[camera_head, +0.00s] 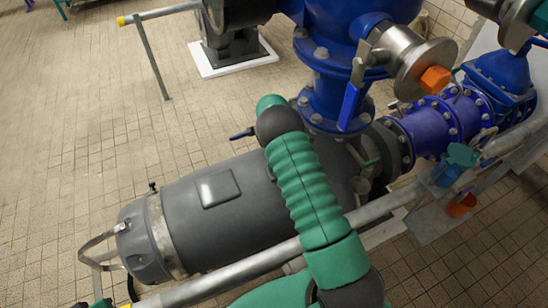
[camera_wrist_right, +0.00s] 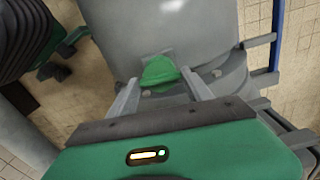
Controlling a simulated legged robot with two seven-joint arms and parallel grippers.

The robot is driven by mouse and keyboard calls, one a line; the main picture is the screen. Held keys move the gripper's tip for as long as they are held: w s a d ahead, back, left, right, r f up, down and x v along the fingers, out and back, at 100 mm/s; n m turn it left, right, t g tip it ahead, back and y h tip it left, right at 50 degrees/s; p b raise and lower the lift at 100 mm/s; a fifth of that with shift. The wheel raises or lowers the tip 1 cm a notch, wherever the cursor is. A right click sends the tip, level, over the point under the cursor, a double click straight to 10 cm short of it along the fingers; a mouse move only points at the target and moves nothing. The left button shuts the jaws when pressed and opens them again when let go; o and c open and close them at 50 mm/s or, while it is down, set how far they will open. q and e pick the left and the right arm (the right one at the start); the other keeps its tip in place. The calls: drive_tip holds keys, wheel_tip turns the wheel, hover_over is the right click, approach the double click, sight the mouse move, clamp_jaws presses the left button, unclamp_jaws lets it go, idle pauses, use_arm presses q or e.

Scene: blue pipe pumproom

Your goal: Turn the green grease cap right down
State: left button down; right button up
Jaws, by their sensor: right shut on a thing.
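The green grease cap (camera_wrist_right: 160,72) shows in the right wrist view, against a grey housing. My right gripper (camera_wrist_right: 160,90) has one finger on each side of the cap and is shut on it. The cap's lower part and the finger contact are partly hidden. In the head view a green ribbed arm of mine crosses the middle, and I cannot make out the right gripper or the cap there. My left gripper is not clearly seen in either view.
A grey motor or pump body (camera_head: 230,205) lies behind the arm, with blue pipework (camera_head: 340,60) above it. A metal rail (camera_head: 270,258) runs across the front. An orange-tipped fitting (camera_head: 434,79) is at upper right. Tiled floor (camera_head: 80,130) is open at left.

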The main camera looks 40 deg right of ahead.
drive_tip(key=shift+m, duration=1.3)
drive_tip(key=shift+w+m, duration=0.1)
drive_tip(key=shift+m, duration=0.2)
drive_tip(key=o, duration=1.4)
drive_tip(key=shift+c, duration=0.2)
wheel_tip(320, 180, up, 17)
drive_tip(key=shift+f+p, duration=0.2)
drive_tip(key=shift+p, duration=0.15)
